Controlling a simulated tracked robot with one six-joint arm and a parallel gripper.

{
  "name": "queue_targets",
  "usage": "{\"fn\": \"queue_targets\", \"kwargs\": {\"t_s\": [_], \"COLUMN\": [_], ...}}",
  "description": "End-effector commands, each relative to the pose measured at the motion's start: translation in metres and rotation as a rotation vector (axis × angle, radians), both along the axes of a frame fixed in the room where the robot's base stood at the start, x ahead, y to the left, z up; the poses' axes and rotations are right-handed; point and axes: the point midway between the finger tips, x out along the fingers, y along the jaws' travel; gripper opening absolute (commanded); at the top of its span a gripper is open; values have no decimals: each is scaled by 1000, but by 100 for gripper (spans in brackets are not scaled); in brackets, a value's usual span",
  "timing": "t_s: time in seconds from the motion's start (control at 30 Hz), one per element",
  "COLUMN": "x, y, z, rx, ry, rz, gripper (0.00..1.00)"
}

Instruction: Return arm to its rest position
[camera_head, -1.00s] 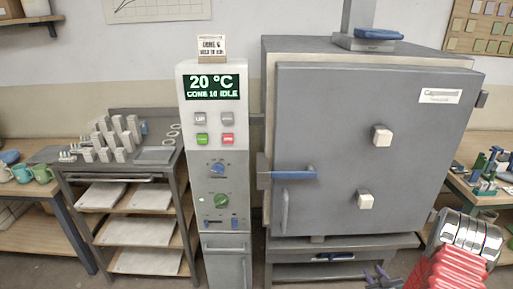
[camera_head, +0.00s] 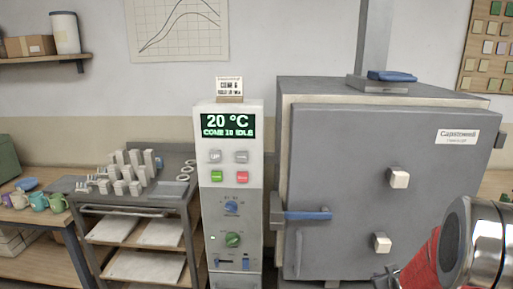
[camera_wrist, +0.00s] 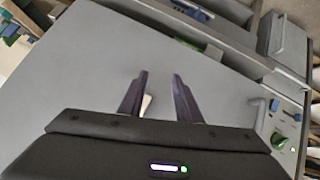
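My gripper (camera_wrist: 160,74) shows in the wrist view with its two dark fingers apart and nothing held between them. It faces the grey kiln door (camera_wrist: 85,75). One white plug shows partly behind the left finger; the distance to it cannot be told. In the head view my red and silver arm (camera_head: 455,255) is at the lower right, in front of the kiln (camera_head: 340,170). Only a small dark part of the gripper shows at the bottom edge there.
The kiln door is shut, with a blue-handled latch (camera_head: 305,215) and two white plugs. A control column (camera_head: 230,175) reading 20 °C stands left of it. Further left are a shelf cart (camera_head: 130,212) with small grey posts and a table with mugs (camera_head: 38,202).

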Motion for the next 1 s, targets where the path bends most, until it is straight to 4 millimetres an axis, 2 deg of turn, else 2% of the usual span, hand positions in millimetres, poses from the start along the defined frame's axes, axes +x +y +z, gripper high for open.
{"fn": "queue_targets", "kwargs": {"t_s": [0.03,0.1,0.47,0.7,1.0], "x": [-2,-6,-40,-72,-122], "y": [7,16,66,102,147], "z": [14,28,94,131,167], "rx": [0,4,39,76,133], "ry": [4,14,72,108,155], "rz": [-4,-11,-51,-70,-87], "gripper": [31,31,31,31,31]}}
